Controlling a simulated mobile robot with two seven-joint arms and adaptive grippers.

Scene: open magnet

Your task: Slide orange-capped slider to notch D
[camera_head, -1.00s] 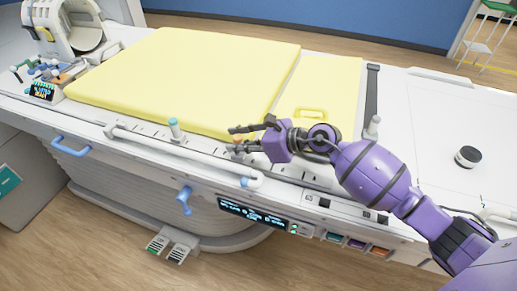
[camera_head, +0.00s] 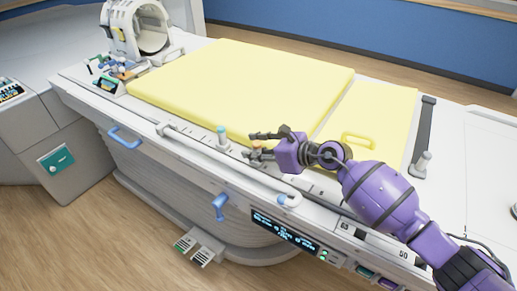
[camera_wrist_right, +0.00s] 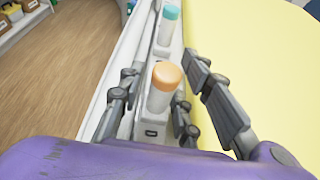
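The orange-capped slider (camera_wrist_right: 161,92), a pale upright cylinder with an orange top, stands in the rail along the bed's near edge. My right gripper (camera_head: 252,146) is at this slider, reaching in from the right. In the right wrist view its fingers lie on both sides of the slider, with visible gaps, so it looks open around it. In the head view the fingers largely hide the slider. The teal-capped slider (camera_head: 221,136) stands farther left along the rail and also shows in the right wrist view (camera_wrist_right: 168,28). Notch letters are too small to read. My left gripper is out of view.
A yellow mattress (camera_head: 240,85) lies just behind the rail. A white side bar (camera_head: 215,160) runs in front of it. A ring-shaped scanner model (camera_head: 137,28) stands at the far left.

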